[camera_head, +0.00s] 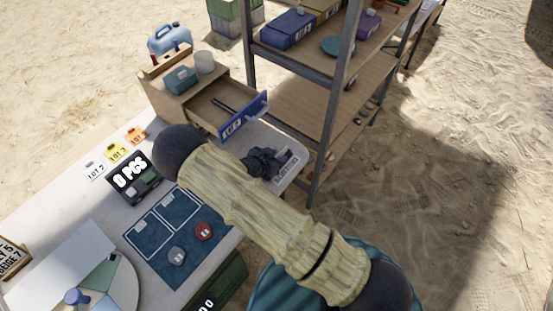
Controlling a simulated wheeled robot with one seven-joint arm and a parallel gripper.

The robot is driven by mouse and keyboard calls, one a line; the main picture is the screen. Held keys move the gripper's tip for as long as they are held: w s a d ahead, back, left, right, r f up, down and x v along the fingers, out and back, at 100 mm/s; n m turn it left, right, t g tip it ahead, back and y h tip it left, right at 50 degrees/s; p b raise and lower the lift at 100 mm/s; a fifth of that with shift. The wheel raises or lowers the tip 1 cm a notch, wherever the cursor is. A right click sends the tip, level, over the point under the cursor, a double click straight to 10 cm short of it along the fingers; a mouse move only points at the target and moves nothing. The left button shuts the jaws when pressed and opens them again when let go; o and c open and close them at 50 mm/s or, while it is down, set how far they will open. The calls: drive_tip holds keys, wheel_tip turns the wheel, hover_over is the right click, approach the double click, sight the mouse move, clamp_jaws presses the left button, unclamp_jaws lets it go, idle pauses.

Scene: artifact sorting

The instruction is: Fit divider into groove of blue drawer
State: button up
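The drawer with the blue front (243,118) stands pulled out of a small wooden cabinet (172,98) at the back of the table. A thin dark strip (223,105) shows on the drawer's wooden floor; I cannot tell whether it is the groove or a divider. My arm crosses the middle of the view and hides much of the table behind it. I cannot make out a separate divider.
A metal shelf rack (331,110) with boxes stands close right of the drawer.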

sight(277, 156)
idle(0.4)
clamp_jaws()
drive_tip(key=shift+r, duration=0.1)
wheel_tip(277, 156, up, 10)
drive_tip(key=shift+f, duration=0.1)
idle(0.5)
idle(0.5)
